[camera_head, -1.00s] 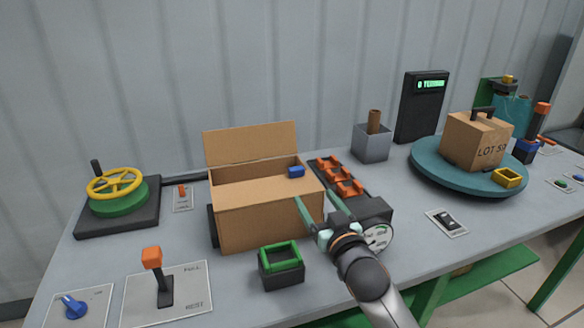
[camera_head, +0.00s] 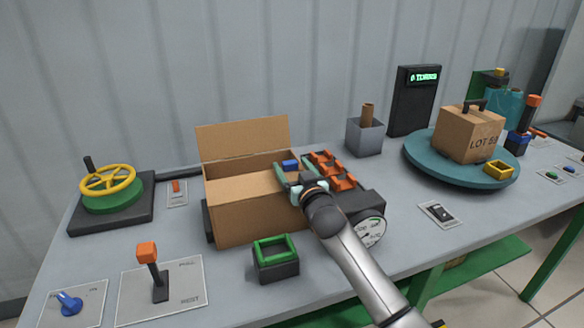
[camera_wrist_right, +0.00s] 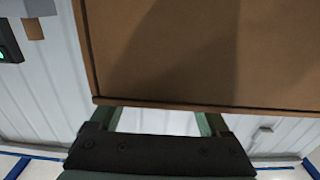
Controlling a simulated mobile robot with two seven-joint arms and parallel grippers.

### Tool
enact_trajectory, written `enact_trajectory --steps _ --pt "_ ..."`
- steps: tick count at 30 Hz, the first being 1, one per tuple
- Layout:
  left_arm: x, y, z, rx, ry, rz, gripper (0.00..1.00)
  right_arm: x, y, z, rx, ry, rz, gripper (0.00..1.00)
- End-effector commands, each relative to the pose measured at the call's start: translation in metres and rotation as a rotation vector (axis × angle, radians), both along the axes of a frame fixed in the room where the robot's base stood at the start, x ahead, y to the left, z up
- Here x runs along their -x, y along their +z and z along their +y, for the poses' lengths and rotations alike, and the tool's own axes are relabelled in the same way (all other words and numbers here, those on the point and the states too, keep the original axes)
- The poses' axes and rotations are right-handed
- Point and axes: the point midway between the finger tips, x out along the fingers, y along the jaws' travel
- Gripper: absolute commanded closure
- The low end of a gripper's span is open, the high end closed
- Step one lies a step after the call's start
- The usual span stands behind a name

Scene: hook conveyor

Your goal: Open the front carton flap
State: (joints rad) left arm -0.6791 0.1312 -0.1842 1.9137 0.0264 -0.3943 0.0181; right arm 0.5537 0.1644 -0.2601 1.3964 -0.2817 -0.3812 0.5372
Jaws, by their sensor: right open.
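The open-topped brown carton (camera_head: 245,220) stands left of the table's middle. Its back flap (camera_head: 243,138) stands up. The front flap (camera_head: 245,189) lies roughly flat over the front part of the opening. My right gripper (camera_head: 298,174) is open at the carton's right end, beside the front flap. In the right wrist view a large brown carton panel (camera_wrist_right: 200,50) fills the upper middle, and its edge hides the fingertips of the gripper (camera_wrist_right: 155,118). I cannot tell whether they touch it. My left gripper is not in view.
A blue block (camera_head: 290,164) shows at the carton's back right. An orange-topped rack (camera_head: 330,168) and a dial gauge (camera_head: 369,232) are close on the right. A green-rimmed bin (camera_head: 276,262) stands in front, with an orange-topped lever (camera_head: 150,265) to its left.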

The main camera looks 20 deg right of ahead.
Motion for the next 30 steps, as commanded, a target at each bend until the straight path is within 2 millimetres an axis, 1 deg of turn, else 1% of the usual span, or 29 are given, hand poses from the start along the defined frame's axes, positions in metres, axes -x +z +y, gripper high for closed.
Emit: enact_trajectory --steps 4,11,14,30 --pt "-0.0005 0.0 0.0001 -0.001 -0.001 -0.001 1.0 -0.0041 0.0004 0.0005 0.0 0.001 -0.001 0.2" --pt "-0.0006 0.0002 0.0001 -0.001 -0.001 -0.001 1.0 -0.0043 0.0002 0.0006 0.0 0.001 0.0 0.2" --pt "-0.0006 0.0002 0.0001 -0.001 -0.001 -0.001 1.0 -0.0042 0.0001 0.0005 0.0 0.001 0.0 0.3" --pt "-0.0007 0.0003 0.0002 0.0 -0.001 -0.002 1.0 -0.004 -0.0002 0.0004 0.0 0.001 0.0 0.91"
